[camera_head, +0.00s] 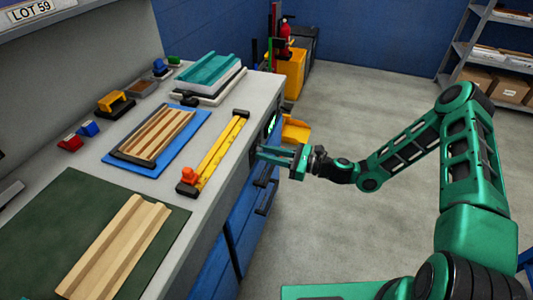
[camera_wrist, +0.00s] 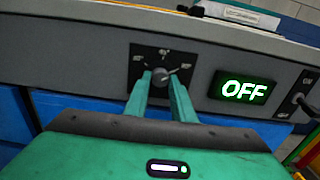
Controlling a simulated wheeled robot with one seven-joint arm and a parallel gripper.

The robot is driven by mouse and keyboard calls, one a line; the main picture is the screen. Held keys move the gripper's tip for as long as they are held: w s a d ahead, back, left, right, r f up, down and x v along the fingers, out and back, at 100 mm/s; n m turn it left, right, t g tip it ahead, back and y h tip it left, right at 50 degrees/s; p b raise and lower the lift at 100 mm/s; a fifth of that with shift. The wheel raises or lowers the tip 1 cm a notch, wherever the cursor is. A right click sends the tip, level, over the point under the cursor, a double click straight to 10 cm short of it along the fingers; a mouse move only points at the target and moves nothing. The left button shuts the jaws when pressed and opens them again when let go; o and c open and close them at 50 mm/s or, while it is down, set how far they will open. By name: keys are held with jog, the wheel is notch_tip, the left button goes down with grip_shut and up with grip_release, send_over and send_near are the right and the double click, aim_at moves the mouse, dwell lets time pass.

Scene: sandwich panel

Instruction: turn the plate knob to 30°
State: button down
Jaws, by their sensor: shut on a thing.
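The plate knob (camera_wrist: 160,75) is a small grey round knob on a black square dial plate (camera_wrist: 143,56) on the bench's front panel. Pale marks sit around it on the dial; their numbers are too small to read. My gripper (camera_wrist: 160,81) has both green fingers closed around the knob, one on each side. In the head view my gripper (camera_head: 262,153) reaches the bench front from the right, and the knob is hidden there.
A display reading OFF (camera_wrist: 245,90) is right of the dial, with a switch (camera_wrist: 304,103) farther right. Blue drawers (camera_head: 240,215) with dark handles lie below. A yellow rail (camera_head: 218,155) and wooden profiles (camera_head: 157,137) lie on the bench top. Floor behind my arm is clear.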

jog(key=shift+w, duration=0.15)
jog(key=shift+d+n, duration=0.2)
jog(key=shift+n, duration=11.6)
jog(key=shift+f, duration=0.1)
jog(key=c, duration=1.5)
grip_release()
